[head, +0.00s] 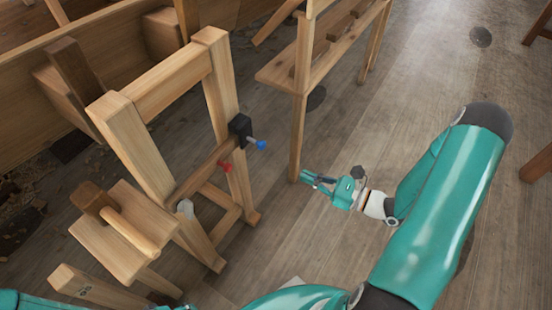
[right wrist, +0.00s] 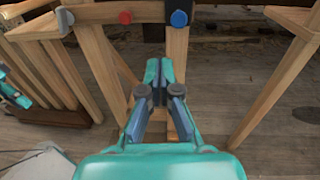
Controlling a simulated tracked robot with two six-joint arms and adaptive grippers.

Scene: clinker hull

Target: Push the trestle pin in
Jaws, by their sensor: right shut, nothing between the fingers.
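The wooden trestle (head: 208,80) stands left of centre in the head view. A black block (head: 240,127) sits on its right leg, with a blue-headed pin (head: 259,144) sticking out by its shank. A red-headed pin (head: 226,167) is lower, at the crossbar. In the right wrist view the blue head (right wrist: 179,18) and red head (right wrist: 125,17) face me near the top. My right gripper (head: 306,176) is shut and empty, apart from both pins and right of the blue one. Part of my left gripper (right wrist: 15,92) seems to show at the wrist view's left edge; its jaws are unclear.
A wooden stool (head: 120,238) with a mallet-like tool (head: 128,230) stands at the lower left. A tall wooden rack (head: 303,85) stands behind my right gripper. The planked hull (head: 60,50) fills the upper left. The floor (head: 400,80) at right is mostly clear.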

